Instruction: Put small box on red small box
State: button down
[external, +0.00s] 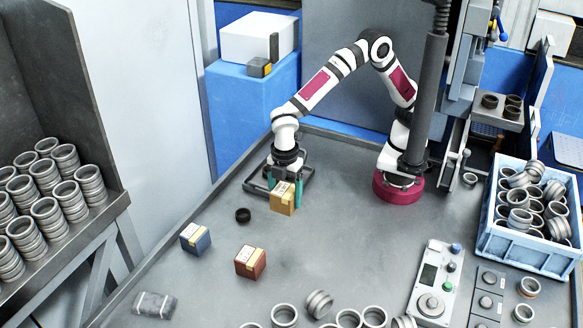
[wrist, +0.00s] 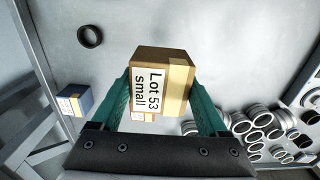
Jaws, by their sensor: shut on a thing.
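My gripper (external: 284,193) is shut on the small box (external: 282,199), a brown cardboard box with tape and a white label. In the wrist view the small box (wrist: 163,82) sits between the teal fingers, and its label reads "Lot 53 small". The red small box (external: 250,262) stands on the table, nearer the external camera than my gripper. In the wrist view it is mostly hidden behind the held box, with only a bit (wrist: 143,117) showing below it. From these views I cannot tell how high the held box is above the table.
A blue box (external: 195,238) stands left of the red one. A dark ring (external: 243,215) lies between it and my gripper. A grey wrapped item (external: 154,305) lies front left. Several metal rings (external: 347,318) line the front. A blue crate (external: 528,256) and control panel (external: 436,283) stand right.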

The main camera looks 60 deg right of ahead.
jog(key=w+a+r, duration=0.4)
jog(key=w, duration=0.5)
send_over(250, 255)
jog(key=f, duration=0.6)
jog(key=shift+w+d, duration=0.2)
jog(key=shift+s+a+f, duration=0.1)
jog(key=shift+a+f, duration=0.05)
jog(key=shift+f, duration=0.9)
jog(key=shift+s+a+f, duration=0.1)
jog(key=shift+f, duration=0.95)
